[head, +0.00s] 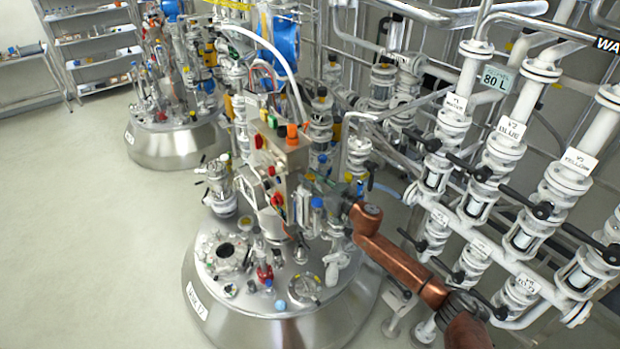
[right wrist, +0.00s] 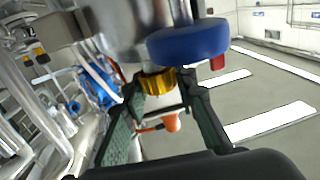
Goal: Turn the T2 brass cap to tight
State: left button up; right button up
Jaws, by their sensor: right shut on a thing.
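The brass cap (right wrist: 158,81) shows in the right wrist view as a ribbed gold ring. My right gripper (right wrist: 163,90) has one dark green finger on each side of it and is shut on it. In the head view my copper-coloured right arm reaches from the lower right to the near tank (head: 330,323), and the right gripper (head: 338,190) is among the fittings above its lid. The cap cannot be made out there. How tight the cap is cannot be told. My left gripper is not in view.
A blue round cap (right wrist: 187,44) sits close beside the brass cap. A control box (head: 285,165) and several fittings crowd the near tank's lid. White valve pipes (head: 505,145) with black handles stand at the right. The floor (head: 75,220) at the left is clear.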

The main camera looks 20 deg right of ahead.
jog(key=c, duration=0.4)
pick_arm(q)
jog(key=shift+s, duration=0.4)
pick_arm(e)
jog(key=shift+c, duration=0.2)
